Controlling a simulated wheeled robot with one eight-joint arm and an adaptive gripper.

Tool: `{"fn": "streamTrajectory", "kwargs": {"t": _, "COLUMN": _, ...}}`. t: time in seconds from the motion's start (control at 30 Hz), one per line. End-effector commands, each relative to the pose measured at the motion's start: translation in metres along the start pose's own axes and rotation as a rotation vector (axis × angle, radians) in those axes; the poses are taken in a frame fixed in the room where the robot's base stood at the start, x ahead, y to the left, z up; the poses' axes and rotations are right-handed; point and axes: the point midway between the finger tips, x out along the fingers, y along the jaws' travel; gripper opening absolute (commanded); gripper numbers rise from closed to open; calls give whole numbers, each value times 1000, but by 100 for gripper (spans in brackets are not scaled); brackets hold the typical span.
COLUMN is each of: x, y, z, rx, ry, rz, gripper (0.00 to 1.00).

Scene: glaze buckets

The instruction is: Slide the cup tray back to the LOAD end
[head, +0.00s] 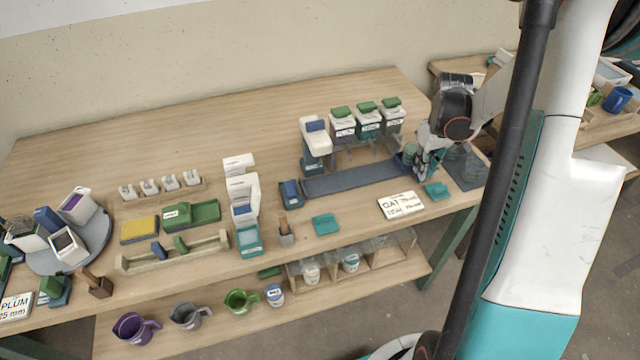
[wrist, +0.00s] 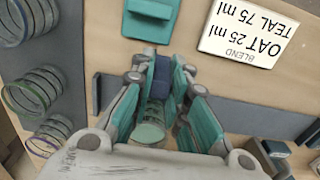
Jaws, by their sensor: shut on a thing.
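My gripper (head: 424,166) is at the right end of a long dark slide track (head: 350,180) in the head view. In the wrist view my gripper (wrist: 163,88) has its teal fingers closed around a dark blue upright part of the cup tray (wrist: 164,76). A little of the blue tray (head: 404,161) shows beside the fingers in the head view. A pale green see-through cup (wrist: 150,124) stands close by the fingers, partly hidden by them. My fingers and wrist hide most of the tray. I cannot read a LOAD label.
Three green-lidded dispensers (head: 368,122) stand behind the track. A dark mat (head: 466,166) with clear cups is at the right. A blue-topped dispenser (head: 316,145) stands by the track's left end.

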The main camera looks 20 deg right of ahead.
Motion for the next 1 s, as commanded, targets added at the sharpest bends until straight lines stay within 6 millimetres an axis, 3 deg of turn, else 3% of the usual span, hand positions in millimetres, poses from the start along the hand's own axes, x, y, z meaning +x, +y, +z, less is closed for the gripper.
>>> {"fn": "streamTrajectory", "kwargs": {"t": 0.43, "x": 0, "y": 28, "z": 0, "rx": 2, "ry": 0, "rz": 0, "gripper": 0}}
{"fn": "streamTrajectory", "kwargs": {"t": 0.87, "x": 0, "y": 30, "z": 0, "rx": 0, "ry": 0, "rz": 0, "gripper": 0}}
{"fn": "streamTrajectory", "kwargs": {"t": 0.9, "x": 0, "y": 30, "z": 0, "rx": 0, "ry": 0, "rz": 0, "gripper": 22}}
{"fn": "streamTrajectory", "kwargs": {"t": 0.93, "x": 0, "y": 30, "z": 0, "rx": 0, "ry": 0, "rz": 0, "gripper": 28}}
{"fn": "streamTrajectory", "kwargs": {"t": 1.0, "x": 0, "y": 30, "z": 0, "rx": 0, "ry": 0, "rz": 0, "gripper": 32}}
